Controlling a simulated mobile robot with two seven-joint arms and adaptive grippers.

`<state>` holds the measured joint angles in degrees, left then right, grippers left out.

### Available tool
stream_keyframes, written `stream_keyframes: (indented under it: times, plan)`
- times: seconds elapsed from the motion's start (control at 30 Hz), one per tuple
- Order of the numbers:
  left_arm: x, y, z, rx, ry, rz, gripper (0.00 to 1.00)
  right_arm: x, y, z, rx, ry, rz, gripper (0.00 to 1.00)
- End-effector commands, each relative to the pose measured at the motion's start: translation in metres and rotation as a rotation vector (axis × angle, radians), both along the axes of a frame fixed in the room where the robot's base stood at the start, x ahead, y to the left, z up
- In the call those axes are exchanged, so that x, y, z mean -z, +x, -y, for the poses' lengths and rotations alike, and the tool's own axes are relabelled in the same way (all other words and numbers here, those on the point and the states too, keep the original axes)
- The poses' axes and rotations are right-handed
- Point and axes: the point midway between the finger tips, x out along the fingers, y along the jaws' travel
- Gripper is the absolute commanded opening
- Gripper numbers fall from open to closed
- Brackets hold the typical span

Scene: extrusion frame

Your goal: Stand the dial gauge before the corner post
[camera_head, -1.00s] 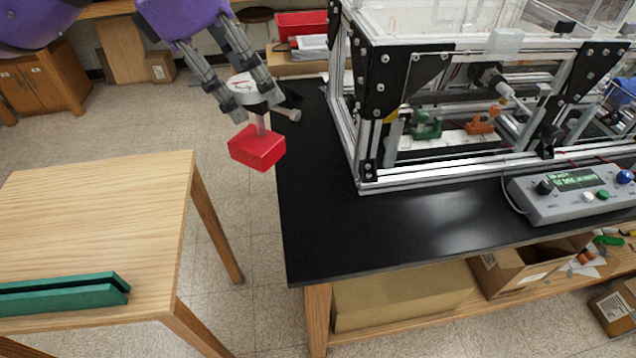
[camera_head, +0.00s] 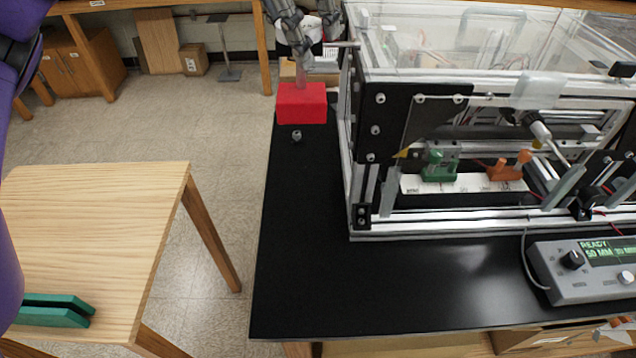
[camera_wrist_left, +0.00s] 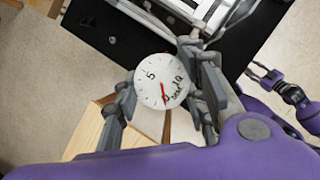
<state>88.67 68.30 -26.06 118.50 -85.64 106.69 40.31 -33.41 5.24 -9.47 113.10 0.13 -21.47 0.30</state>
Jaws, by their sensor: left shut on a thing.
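The dial gauge has a round white dial, a pale stem and a red block base (camera_head: 302,104). My left gripper (camera_head: 306,42) is shut on it near the dial, at the far left of the black bench. In the left wrist view the white dial (camera_wrist_left: 162,80) faces the camera between the fingers, and its base is hidden. The gauge hangs upright; I cannot tell whether its base touches anything. The corner post (camera_head: 361,190) of the extrusion frame, with a black plate, stands to its right and nearer. A small purple arm's gripper (camera_wrist_left: 264,76) shows at right in the wrist view, its jaws unclear.
A small dark knob (camera_head: 297,136) sits on the black bench top (camera_head: 310,270), just nearer than the red base. Bare bench lies before the frame. A grey control box (camera_head: 580,270) stands at right. A wooden table (camera_head: 90,210) is at left, across a gap.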

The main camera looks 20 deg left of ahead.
Motion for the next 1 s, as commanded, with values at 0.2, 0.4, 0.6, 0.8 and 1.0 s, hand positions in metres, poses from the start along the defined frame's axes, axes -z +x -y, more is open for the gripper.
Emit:
stream_keyframes:
  times: [0.2, 0.4, 0.6, 0.8, 1.0]
  plan:
    - [0.043, -0.001, -0.001, -0.001, 0.002, -0.006, 0.0, 0.005, -0.008, -0.003, 0.0, 0.005, -0.016, 0.4]
    - [0.094, -0.001, -0.001, 0.0, 0.002, -0.005, 0.0, 0.006, -0.007, -0.007, 0.008, 0.013, -0.014, 0.4]
    - [0.144, -0.001, -0.001, 0.001, 0.0, -0.004, 0.0, 0.004, -0.003, -0.008, 0.011, 0.015, -0.006, 0.4]
    - [0.194, -0.002, -0.001, 0.001, 0.0, -0.004, 0.0, 0.003, -0.002, -0.004, 0.01, 0.009, -0.003, 0.4]
    - [0.228, -0.001, 0.0, 0.001, 0.0, 0.0, 0.0, 0.003, -0.002, -0.002, 0.007, 0.004, -0.004, 0.4]
